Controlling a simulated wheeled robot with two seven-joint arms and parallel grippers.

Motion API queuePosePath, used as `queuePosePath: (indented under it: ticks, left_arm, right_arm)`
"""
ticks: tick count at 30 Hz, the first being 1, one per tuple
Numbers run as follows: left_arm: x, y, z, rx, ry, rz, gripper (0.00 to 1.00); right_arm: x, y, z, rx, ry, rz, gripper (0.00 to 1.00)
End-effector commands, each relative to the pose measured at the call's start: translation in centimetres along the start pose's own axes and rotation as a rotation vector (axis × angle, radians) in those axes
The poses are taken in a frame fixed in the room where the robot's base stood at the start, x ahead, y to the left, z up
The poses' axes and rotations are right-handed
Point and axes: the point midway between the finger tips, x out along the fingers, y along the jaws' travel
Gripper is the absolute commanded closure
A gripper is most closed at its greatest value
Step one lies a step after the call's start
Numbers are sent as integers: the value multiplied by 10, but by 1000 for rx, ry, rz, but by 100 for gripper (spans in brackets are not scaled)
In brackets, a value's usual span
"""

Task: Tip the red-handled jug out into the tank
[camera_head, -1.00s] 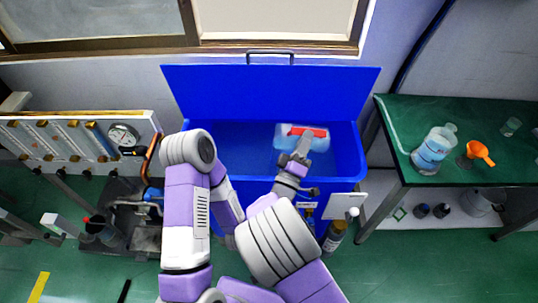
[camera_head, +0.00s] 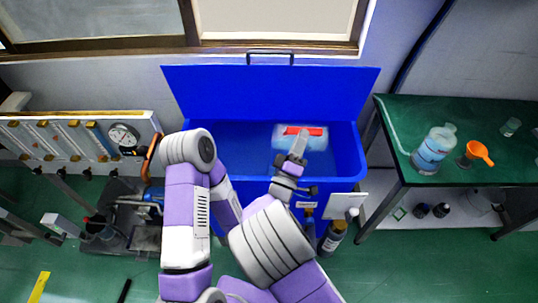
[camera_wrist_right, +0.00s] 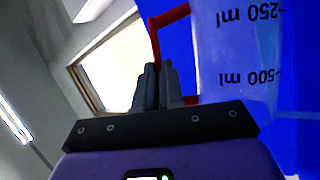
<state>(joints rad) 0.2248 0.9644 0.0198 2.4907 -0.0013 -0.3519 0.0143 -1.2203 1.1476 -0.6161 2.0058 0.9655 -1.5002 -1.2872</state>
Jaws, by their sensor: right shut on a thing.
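The clear jug (camera_head: 315,141) with the red handle (camera_head: 303,131) is over the open blue tank (camera_head: 352,150) in the head view. My right gripper (camera_head: 297,147) is shut on the handle. In the right wrist view, the fingers (camera_wrist_right: 158,88) close on the red handle (camera_wrist_right: 156,42), and the jug's wall (camera_wrist_right: 235,55) stands beside them with its volume marks upside down. The jug looks tipped over. I cannot tell if liquid is leaving it. My left arm shows in the head view, but its gripper is hidden.
The tank's blue lid (camera_head: 270,92) stands open against the wall. At right, a green table (camera_head: 400,125) holds a jug of blue liquid (camera_head: 433,150), an orange scoop-like vessel (camera_head: 478,152) and a small glass (camera_head: 511,126). A gauge panel (camera_head: 85,140) stands at left.

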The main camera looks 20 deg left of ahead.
Motion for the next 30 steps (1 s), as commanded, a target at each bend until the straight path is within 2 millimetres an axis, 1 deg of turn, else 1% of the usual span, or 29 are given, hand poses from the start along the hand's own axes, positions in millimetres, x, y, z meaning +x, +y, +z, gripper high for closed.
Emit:
queuePosePath:
  ticks: [30]
  left_arm:
    - [-2,1,0,0,0,0,39]
  right_arm:
    - [-2,4,-10,-65,42,28,100]
